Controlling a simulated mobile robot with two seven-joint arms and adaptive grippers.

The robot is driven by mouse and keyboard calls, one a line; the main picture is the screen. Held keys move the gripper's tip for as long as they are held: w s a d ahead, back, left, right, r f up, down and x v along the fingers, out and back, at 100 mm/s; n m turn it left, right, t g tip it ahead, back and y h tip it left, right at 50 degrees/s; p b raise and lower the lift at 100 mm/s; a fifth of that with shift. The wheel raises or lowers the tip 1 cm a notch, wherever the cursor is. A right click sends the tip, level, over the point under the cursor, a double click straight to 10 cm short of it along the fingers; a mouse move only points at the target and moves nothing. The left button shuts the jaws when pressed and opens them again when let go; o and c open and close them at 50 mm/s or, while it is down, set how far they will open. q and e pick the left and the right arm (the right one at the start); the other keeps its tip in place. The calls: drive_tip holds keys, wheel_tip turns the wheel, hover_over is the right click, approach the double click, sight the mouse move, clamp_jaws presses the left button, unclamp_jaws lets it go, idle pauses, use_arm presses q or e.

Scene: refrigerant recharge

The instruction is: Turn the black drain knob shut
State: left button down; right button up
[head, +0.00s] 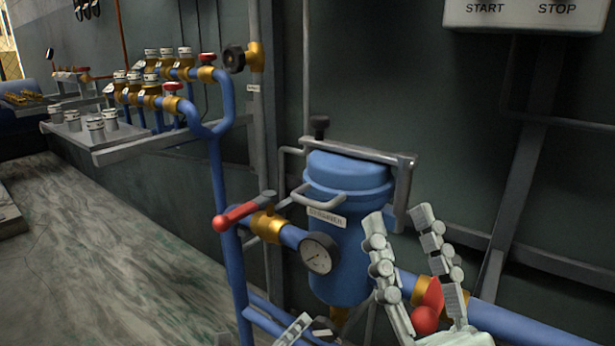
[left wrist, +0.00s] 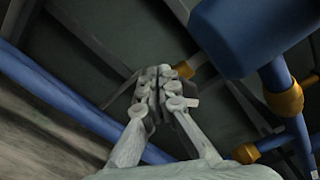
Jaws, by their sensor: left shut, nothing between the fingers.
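My left gripper (head: 303,326) is low, left of that fitting and largely cut off by the bottom edge. In the left wrist view its fingers (left wrist: 160,75) are together and empty, and a brass fitting (left wrist: 186,69) shows just beyond the tips. My right gripper (head: 398,214) is open, pointing up right of the strainer. A red handle (head: 426,318) shows between its fingers.
A black knob (head: 319,127) tops the strainer's clamp. A gauge (head: 319,253) and a red-tipped lever (head: 240,212) are at its left. Blue pipes (head: 540,322) run nearby. A shelf (head: 120,150) with canisters is back left.

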use_arm(q)
drive_tip(key=shift+s+d+f, duration=0.1)
drive_tip(key=shift+s+d, duration=0.15)
drive_tip(key=shift+d, duration=0.05)
idle(0.6)
drive_tip(key=shift+s+d+r+p, duration=0.1)
drive_tip(key=shift+d+r+p, duration=0.1)
drive_tip(key=shift+r+p, duration=0.25)
drive_tip(key=shift+s+d+r+p, duration=0.1)
drive_tip(key=shift+d+r+p, duration=0.05)
drive_tip(key=shift+r+p, duration=0.25)
use_arm(e)
drive_tip(key=w+f+g, duration=0.1)
drive_tip(key=a+f+g, duration=0.1)
drive_tip(key=shift+w+a+f+g, duration=0.15)
drive_tip(key=shift+w+f+g, duration=0.15)
drive_tip(key=shift+w, duration=0.1)
use_arm(q)
drive_tip(key=shift+s+d+r, duration=0.1)
drive_tip(key=shift+r, duration=0.05)
use_arm(e)
drive_tip(key=shift+w+a+f+g, duration=0.1)
drive_tip(key=shift+f+g, duration=0.05)
drive_tip(key=shift+g, duration=0.15)
